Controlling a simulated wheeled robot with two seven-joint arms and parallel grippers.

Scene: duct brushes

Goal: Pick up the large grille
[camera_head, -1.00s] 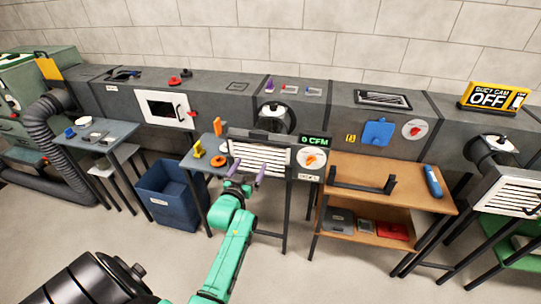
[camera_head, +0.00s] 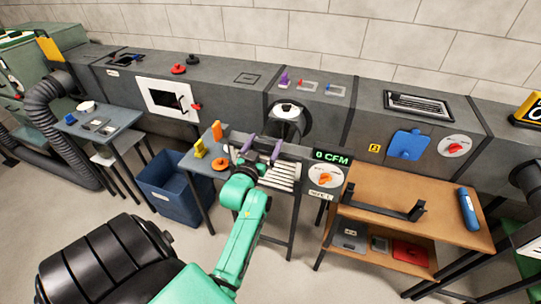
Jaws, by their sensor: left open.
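A white slatted grille (camera_head: 284,176) sits at the front of the duct in the middle of the view, facing me. A dark bar (camera_head: 292,148) runs along its top. My left gripper (camera_head: 262,147) is over the upper left part of the grille. Its two purple fingers are apart with nothing clearly between them; I cannot tell whether they touch the grille or the bar. Part of another white slatted grille (camera_head: 527,240) shows at the right edge. My right gripper is not in view.
A dial panel (camera_head: 325,176) and a 0 CFM display (camera_head: 332,156) stand just right of the grille. A wooden bench (camera_head: 440,206) with a black bracket (camera_head: 385,205) is further right. A blue bin (camera_head: 172,190) and a small table with yellow and orange parts are left.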

